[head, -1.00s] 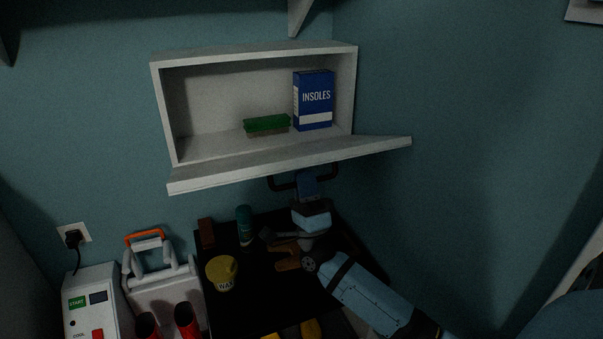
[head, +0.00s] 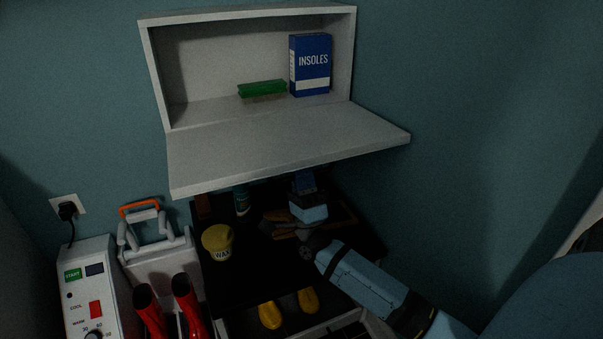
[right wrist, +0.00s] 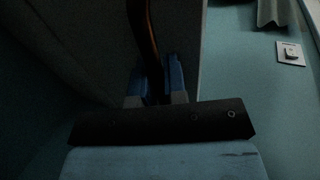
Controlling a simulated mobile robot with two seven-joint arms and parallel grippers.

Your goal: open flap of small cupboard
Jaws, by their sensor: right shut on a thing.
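The small white cupboard (head: 155,68) hangs on the wall with its front open. Its flap (head: 285,148) is folded down and sticks out towards me, nearly level. Inside stand a blue insoles box (head: 311,66) and a green-topped brush (head: 262,89). My right gripper (head: 304,182) is under the flap, its fingertips partly hidden by it. In the right wrist view its two blue fingers (right wrist: 154,88) are shut on the dark bar handle (right wrist: 151,40) of the flap. My left gripper is not in view.
Red boots (head: 184,300) and a white machine with dials (head: 90,290) stand at lower left. The wall at right is clear.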

